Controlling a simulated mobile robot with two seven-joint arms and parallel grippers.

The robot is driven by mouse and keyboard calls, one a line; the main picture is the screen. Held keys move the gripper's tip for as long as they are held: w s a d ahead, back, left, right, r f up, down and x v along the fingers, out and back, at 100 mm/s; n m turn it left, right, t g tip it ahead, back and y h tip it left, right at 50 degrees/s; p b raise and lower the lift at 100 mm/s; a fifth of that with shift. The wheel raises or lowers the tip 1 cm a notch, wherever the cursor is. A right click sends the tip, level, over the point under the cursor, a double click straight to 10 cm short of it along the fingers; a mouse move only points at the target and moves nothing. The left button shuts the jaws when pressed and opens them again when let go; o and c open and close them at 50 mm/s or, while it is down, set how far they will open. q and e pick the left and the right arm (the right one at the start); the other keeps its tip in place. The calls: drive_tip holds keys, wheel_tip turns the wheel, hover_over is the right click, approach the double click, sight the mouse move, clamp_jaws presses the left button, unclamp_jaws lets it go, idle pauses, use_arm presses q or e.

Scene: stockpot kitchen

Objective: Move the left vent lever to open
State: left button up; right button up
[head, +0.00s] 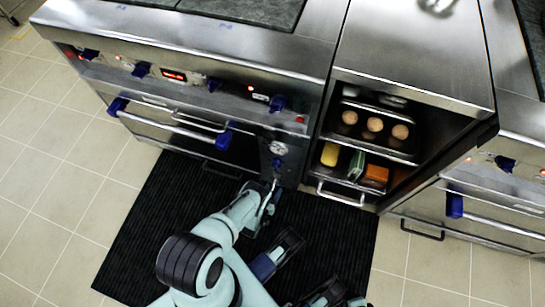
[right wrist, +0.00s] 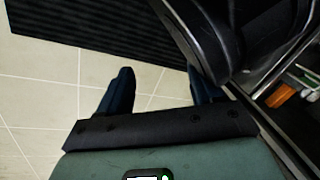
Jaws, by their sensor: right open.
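The steel range (head: 190,62) fills the upper left of the head view. Near the right end of its front, below a round gauge (head: 278,149), is a small blue piece (head: 277,163) that looks like the left vent lever. Its exact setting is too small to read. My left gripper (head: 271,191) is just below it, close to the range front. Whether its jaws touch the lever, or how far apart they are, is unclear. My right gripper (right wrist: 163,88) shows in the right wrist view, fingers apart, with nothing between them, above the floor.
A steel cabinet (head: 410,50) with open shelves stands right of the range, holding several round items and an orange block (head: 376,175). The block also shows in the right wrist view (right wrist: 280,95). A black ribbed mat (head: 150,215) lies on the tiled floor. Oven handles (head: 165,123) project forward.

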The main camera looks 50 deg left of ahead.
use_arm(q)
drive_tip(key=p+v, duration=0.4)
drive_tip(key=v, duration=0.9)
drive_tip(key=shift+s, duration=0.2)
use_arm(e)
wheel_tip(320, 180, up, 6)
drive_tip(key=a, duration=0.2)
drive_tip(key=shift+a+f, duration=0.15)
use_arm(q)
drive_tip(key=shift+r, duration=0.1)
